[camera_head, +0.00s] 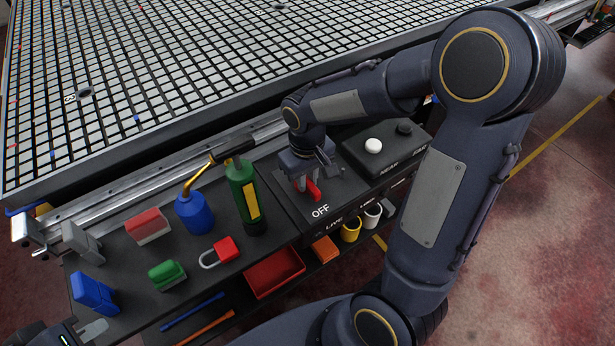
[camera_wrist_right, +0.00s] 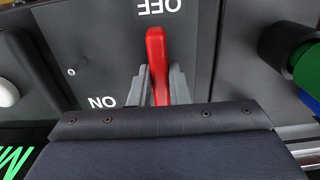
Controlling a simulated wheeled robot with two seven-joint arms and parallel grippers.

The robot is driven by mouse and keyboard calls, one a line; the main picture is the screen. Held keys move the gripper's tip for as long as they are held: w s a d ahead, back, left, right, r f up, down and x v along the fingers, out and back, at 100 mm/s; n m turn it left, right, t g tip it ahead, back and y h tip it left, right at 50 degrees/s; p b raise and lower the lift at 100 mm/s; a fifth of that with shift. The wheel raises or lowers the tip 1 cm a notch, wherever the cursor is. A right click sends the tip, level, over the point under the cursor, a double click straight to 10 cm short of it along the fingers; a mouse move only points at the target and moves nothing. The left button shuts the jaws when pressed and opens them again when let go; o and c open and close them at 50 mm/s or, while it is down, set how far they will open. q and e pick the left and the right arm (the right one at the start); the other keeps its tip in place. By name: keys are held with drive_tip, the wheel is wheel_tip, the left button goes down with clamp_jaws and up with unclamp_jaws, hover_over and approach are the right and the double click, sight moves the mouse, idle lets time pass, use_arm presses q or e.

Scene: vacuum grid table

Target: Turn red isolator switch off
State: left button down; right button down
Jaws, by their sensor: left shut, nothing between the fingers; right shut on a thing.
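The red isolator switch handle (camera_head: 314,190) stands on a dark panel (camera_head: 287,208). Its visible end points toward the white OFF label. In the right wrist view the red handle (camera_wrist_right: 156,50) sits between the grey fingers, with OFF beyond its tip and ON to the left of its lower part. My right gripper (camera_head: 305,181) is shut on the handle; it also shows in the right wrist view (camera_wrist_right: 160,88). The handle's base is hidden by the gripper. My left gripper (camera_head: 93,330) is shut and empty at the bottom left corner, partly out of frame.
Beside the switch are a green bottle (camera_head: 246,198), a blue oil can (camera_head: 194,212) and a panel with a white knob (camera_head: 373,146). The large grid table (camera_head: 150,80) is behind.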

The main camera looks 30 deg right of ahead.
idle(0.4)
drive_tip(key=c, duration=1.4)
unclamp_jaws()
drive_tip(key=shift+o, duration=0.2)
drive_tip(key=shift+r, duration=0.1)
wheel_tip(320, 180, up, 8)
drive_tip(key=shift+f+p, duration=0.15)
drive_tip(key=shift+p, duration=0.65)
